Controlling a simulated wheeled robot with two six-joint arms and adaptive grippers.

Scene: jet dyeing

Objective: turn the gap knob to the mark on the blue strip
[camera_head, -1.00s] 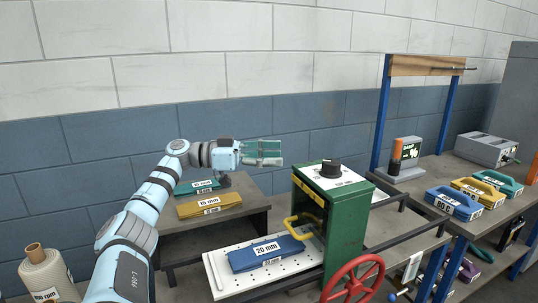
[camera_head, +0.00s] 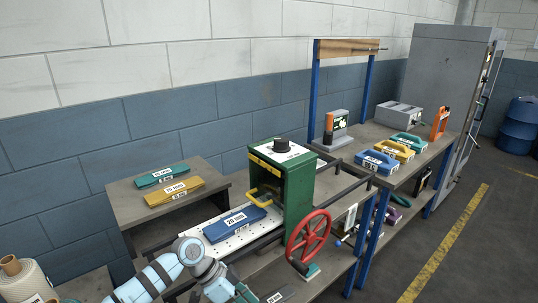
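The gap knob (camera_head: 281,145) is a black round knob on the white dial plate on top of the green machine (camera_head: 298,192). The dial marks are too small to read, so I cannot tell its setting. The blue strip (camera_head: 233,229), labelled 20 mm, lies on a white perforated tray (camera_head: 221,242) left of the machine, below a yellow handle (camera_head: 258,197). My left gripper (camera_head: 244,294) is low at the bottom edge, in front of the tray and well below the knob. Its fingertips are cut off or unclear. My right gripper is out of view.
A red handwheel (camera_head: 308,236) sticks out at the machine's front. Yellow (camera_head: 174,191) and teal (camera_head: 160,176) strips lie on the side table at left. Space above the knob is clear.

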